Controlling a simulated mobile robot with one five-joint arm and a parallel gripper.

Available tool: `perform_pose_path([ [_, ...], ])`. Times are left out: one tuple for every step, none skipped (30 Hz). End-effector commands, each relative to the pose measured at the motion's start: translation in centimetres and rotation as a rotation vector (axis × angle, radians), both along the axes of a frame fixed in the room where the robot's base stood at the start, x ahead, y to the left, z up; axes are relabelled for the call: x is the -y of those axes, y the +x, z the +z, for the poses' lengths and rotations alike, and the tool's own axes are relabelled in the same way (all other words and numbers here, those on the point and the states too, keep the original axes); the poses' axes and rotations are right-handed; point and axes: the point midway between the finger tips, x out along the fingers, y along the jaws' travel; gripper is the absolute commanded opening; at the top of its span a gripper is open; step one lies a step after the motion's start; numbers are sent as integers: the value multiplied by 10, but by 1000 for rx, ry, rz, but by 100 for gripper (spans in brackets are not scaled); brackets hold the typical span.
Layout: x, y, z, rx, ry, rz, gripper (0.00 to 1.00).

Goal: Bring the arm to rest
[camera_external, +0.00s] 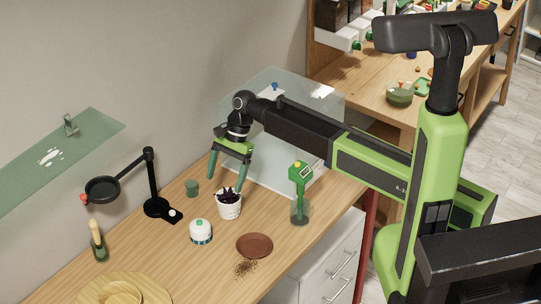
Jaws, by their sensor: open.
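My gripper (229,172) is open, its two green fingers spread and pointing down above the wooden table (180,262). It is just above a small dark plant (229,194) in a white pot (229,210). I cannot tell whether the fingers are level with the plant or behind it. Nothing shows between the fingertips. My arm reaches out to the left from my column, at about mid-height of the picture.
A terracotta saucer (254,245) has spilled soil (245,267) beside it. A clear box (318,115) is behind my arm.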

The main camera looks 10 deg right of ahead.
Motion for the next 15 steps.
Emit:
perform_pose_path([
  [42,10,39,26,22,25,83],
  [65,17,52,48,38,51,83],
  [94,25,67,76,59,87,83],
  [113,30,77,97,72,113,83],
  [132,34,86,117,85,138,83],
  [154,39,96,143,99,170,83],
  [169,42,103,160,108,191,83],
  [184,44,110,177,116,211,83],
  [203,46,116,200,124,237,83],
  [216,48,119,216,125,254,83],
  [230,50,120,230,124,271,83],
  [247,52,119,247,119,291,83],
  [260,54,119,258,112,305,83],
  [272,55,119,270,106,318,83],
  [288,56,120,283,97,334,83],
])
